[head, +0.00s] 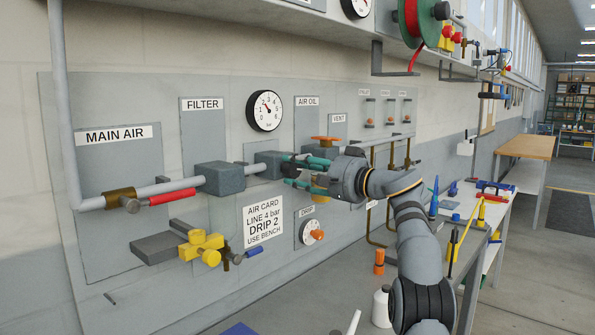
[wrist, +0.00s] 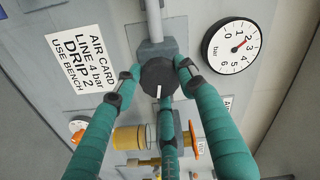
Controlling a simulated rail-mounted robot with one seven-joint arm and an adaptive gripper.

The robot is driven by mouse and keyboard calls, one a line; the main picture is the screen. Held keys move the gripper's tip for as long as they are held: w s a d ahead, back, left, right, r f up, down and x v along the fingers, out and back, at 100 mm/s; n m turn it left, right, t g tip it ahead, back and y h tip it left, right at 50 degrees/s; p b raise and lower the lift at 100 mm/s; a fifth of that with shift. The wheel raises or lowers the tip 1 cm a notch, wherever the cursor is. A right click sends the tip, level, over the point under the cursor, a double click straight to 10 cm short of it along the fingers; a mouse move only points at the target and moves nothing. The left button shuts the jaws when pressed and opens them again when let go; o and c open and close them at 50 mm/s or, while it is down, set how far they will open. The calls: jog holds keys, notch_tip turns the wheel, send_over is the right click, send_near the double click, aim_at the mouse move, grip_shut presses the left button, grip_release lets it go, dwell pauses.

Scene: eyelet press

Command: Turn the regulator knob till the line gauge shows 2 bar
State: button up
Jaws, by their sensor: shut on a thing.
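The round dark regulator knob (wrist: 155,72) faces me in the wrist view, with a white mark on its lower part. My gripper (wrist: 158,80) has its teal fingers closed around the knob's rim.
A card (head: 263,221) below the block reads LINE 4 bar, DRIP 2. An orange-topped vent valve (head: 325,139) is close beside my fingers. The drip dial (head: 311,232) and yellow valve (head: 203,247) are lower. The bench on the right holds bottles and tools.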

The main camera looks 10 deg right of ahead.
jog(key=shift+d+r, duration=0.15)
jog(key=shift+r, duration=0.25)
jog(key=o, duration=1.2)
jog(key=shift+f, duration=0.2)
jog(key=shift+c, duration=0.2)
jog(key=shift+f, duration=0.1)
jog(key=v, duration=1.1)
jog(key=shift+s+d, duration=0.25)
jog(key=shift+s, duration=0.1)
jog(key=x, duration=1.2)
